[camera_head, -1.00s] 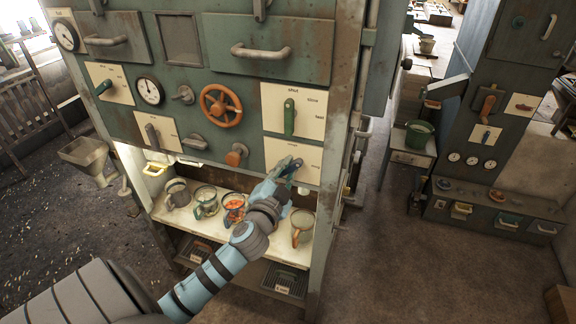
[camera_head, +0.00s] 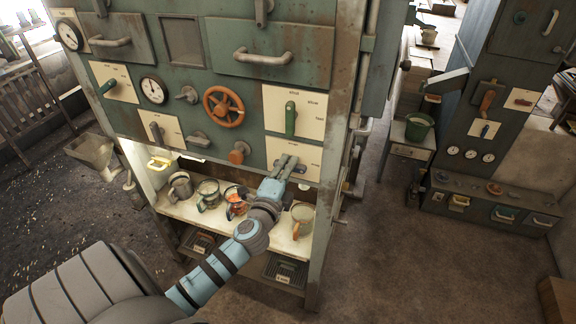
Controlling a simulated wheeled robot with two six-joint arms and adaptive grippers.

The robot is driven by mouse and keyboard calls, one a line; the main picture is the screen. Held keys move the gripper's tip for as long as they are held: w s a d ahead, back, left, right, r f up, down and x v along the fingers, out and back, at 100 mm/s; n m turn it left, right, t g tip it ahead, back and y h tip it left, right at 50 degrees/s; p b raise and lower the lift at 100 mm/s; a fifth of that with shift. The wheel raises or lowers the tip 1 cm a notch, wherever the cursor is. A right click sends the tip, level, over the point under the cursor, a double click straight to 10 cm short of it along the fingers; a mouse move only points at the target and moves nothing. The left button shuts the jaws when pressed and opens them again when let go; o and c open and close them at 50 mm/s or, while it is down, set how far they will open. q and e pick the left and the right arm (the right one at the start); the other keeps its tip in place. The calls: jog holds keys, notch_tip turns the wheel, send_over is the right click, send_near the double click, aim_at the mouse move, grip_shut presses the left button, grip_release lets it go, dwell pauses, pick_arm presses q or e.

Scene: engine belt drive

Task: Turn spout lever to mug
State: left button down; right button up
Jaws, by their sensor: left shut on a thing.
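The spout lever sits on the cream plate (camera_head: 312,156) at the lower right of the green cabinet front; it is mostly hidden by my gripper. My left gripper (camera_head: 286,161) is shut on it, its fingers pointing up and in against the plate. Several mugs stand in a row on the pale shelf (camera_head: 275,236) below: a grey one (camera_head: 180,188), a green-handled one (camera_head: 208,194), one with orange-red contents (camera_head: 235,203), and one with a tan handle (camera_head: 301,219) to the right of my gripper. My right gripper is not in view.
Above the held lever is a green lever (camera_head: 290,119) on a cream plate. An orange handwheel (camera_head: 223,106) and an orange knob (camera_head: 239,152) are to the left. The cabinet's right post (camera_head: 335,190) stands close by. Open floor lies further right.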

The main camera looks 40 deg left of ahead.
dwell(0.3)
pick_arm(q)
jog(key=c, duration=1.5)
grip_release()
jog(key=v, duration=1.2)
jog(key=shift+d, duration=0.1)
